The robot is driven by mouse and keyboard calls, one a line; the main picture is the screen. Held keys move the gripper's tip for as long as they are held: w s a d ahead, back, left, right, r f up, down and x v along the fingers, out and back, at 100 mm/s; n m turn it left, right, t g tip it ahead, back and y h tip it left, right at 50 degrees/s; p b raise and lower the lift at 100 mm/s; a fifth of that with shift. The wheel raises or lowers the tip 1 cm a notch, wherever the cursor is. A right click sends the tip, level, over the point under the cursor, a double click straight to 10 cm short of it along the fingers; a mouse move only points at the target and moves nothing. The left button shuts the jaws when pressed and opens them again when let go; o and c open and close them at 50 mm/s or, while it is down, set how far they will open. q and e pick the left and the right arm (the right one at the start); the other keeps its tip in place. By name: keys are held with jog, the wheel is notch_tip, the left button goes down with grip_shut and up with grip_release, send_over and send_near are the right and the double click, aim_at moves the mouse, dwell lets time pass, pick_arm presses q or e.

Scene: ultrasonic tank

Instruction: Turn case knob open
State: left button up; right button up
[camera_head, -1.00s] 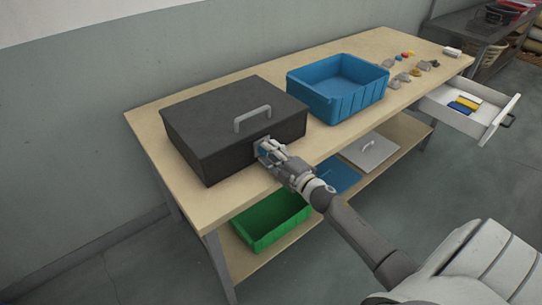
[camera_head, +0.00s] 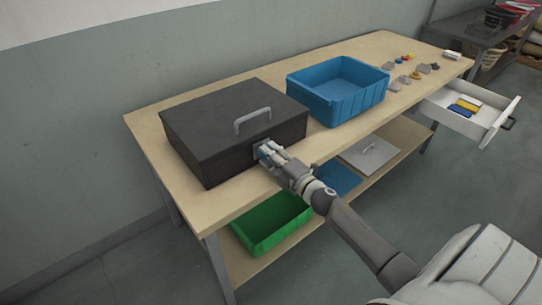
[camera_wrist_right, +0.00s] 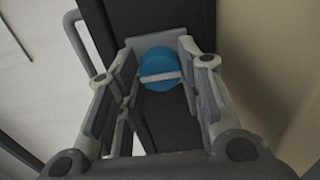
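The black case (camera_head: 215,125) stands shut on the workbench, with a grey handle (camera_head: 252,119) on its lid. Its knob (camera_wrist_right: 158,68) is a blue disc with a pale bar across it, on a grey plate on the case's front. In the wrist view the bar lies nearly level. My right gripper (camera_head: 264,150) is at the case front and hides the knob in the head view. In the wrist view its fingers (camera_wrist_right: 163,72) are apart, one on each side of the knob. A gap seems to show on both sides; contact is unclear. My left gripper is not in view.
A blue bin (camera_head: 338,90) stands right of the case, with several small parts (camera_head: 405,78) beyond it. An open drawer (camera_head: 470,112) sticks out at the right. A green bin (camera_head: 272,222) and a grey lid (camera_head: 369,153) are on the lower shelf.

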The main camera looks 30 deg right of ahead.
jog(key=o, duration=0.5)
jog(key=shift+c, duration=0.2)
jog(key=s+d, duration=0.1)
jog(key=s, duration=1.1)
jog(key=s+a+f+m+g+h, duration=0.1)
jog(key=s+f+m+g, duration=0.15)
jog(key=f, duration=0.75)
jog(key=s+f+m+g+h, duration=0.15)
jog(key=s+f+m, duration=0.25)
jog(key=f, duration=0.7)
jog(key=s+a+f+m+g, duration=0.1)
jog(key=s+f+m+g, duration=0.25)
jog(key=f, duration=0.65)
jog(key=s+a+f+m+g, duration=0.2)
jog(key=s+a+f+g, duration=0.1)
jog(key=s+f, duration=0.4)
jog(key=s+a+f+m+g+y, duration=0.1)
jog(key=s+a+f, duration=0.5)
jog(key=s, duration=0.7)
jog(key=s+a+f+m+g, duration=0.3)
jog(key=s+f, duration=0.4)
jog(key=s, duration=0.3)
jog(key=shift+s+a+f+m+g, duration=0.25)
jog(key=shift+a+g, duration=0.4)
jog(key=shift+g, duration=0.6)
